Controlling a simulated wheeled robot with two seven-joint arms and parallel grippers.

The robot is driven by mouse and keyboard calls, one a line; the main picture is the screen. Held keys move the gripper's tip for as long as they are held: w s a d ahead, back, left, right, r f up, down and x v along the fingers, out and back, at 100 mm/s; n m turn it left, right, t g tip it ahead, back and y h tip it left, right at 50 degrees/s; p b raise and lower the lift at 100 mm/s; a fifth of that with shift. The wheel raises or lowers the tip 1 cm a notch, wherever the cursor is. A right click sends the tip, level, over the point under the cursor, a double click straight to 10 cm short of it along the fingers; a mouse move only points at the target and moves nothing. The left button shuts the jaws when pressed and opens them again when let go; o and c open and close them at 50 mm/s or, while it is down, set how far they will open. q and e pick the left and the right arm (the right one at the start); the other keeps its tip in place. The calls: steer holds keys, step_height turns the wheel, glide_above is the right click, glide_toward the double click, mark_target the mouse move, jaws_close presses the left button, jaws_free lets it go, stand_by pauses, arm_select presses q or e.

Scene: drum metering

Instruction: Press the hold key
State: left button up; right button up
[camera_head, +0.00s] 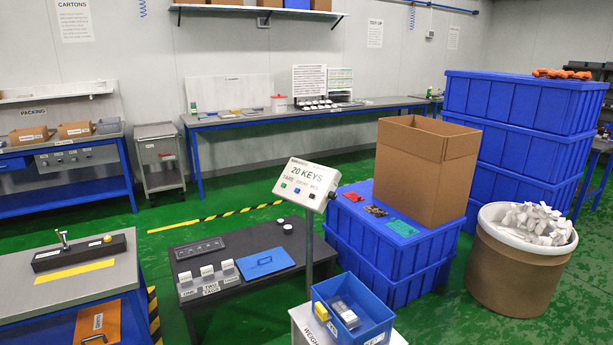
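A white indicator box (307,183) stands tilted on a grey post in the middle of the head view. Its screen reads "20 KEYS" above a row of small labels. The labels are too small to read surely, so I cannot tell which is the hold key. Neither of my grippers is in view.
A blue bin (352,312) sits on the white scale stand below the indicator. A low black table (245,240) is to its left. Stacked blue crates (385,262) carry a carton (425,170). A drum (515,268) of white pieces stands right. Green floor is clear behind.

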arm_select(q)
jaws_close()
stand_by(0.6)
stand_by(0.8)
